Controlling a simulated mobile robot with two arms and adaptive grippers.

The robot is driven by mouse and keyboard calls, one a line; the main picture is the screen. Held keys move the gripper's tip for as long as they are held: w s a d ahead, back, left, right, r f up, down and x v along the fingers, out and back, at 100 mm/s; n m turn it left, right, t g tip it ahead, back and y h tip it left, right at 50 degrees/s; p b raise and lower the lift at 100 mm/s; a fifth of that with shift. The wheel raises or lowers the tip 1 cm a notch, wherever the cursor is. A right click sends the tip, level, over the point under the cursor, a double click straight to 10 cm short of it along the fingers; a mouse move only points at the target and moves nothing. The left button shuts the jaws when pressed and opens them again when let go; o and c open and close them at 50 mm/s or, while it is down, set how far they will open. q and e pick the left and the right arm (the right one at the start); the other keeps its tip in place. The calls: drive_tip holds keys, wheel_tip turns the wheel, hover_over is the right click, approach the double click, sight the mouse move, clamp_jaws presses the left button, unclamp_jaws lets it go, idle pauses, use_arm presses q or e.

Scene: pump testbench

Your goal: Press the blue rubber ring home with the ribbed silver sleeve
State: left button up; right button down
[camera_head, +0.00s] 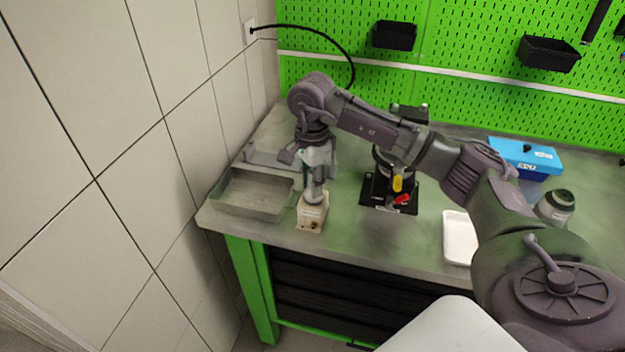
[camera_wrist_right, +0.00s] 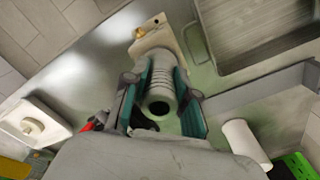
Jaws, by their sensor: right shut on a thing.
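The ribbed silver sleeve (camera_wrist_right: 161,88) is between the teal-padded fingers of my right gripper (camera_wrist_right: 160,105) in the wrist view, its open end toward the camera. In the head view my right gripper (camera_head: 317,168) points down over a beige block (camera_head: 312,215) near the front edge of the bench, and the sleeve (camera_head: 315,190) stands upright below the fingers. The sleeve's lower end meets the top of the block, which also shows in the wrist view (camera_wrist_right: 157,36). The blue rubber ring is not visible; I cannot tell whether the sleeve touches it. My left gripper is out of view.
A metal tray (camera_head: 252,208) stands close left of the block. A black pump fixture (camera_head: 376,190) with yellow and red handles is to the right. Farther right are a white tray (camera_head: 459,238), a blue box (camera_head: 527,158) and a jar (camera_head: 556,206). A tiled wall bounds the left.

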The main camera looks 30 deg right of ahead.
drive_tip(key=shift+d+r+p, duration=0.1)
drive_tip(key=shift+r+p, duration=1.2)
drive_tip(key=shift+r, duration=1.35)
drive_tip(key=shift+w, duration=0.1)
drive_tip(key=s+a+f+n, duration=0.2)
drive_tip(key=s+a+n, duration=1.1)
drive_tip(key=n, duration=0.5)
drive_tip(key=shift+s+a+f+n, duration=0.15)
drive_tip(key=shift+s+f+n, duration=0.2)
drive_tip(key=shift+s, duration=0.6)
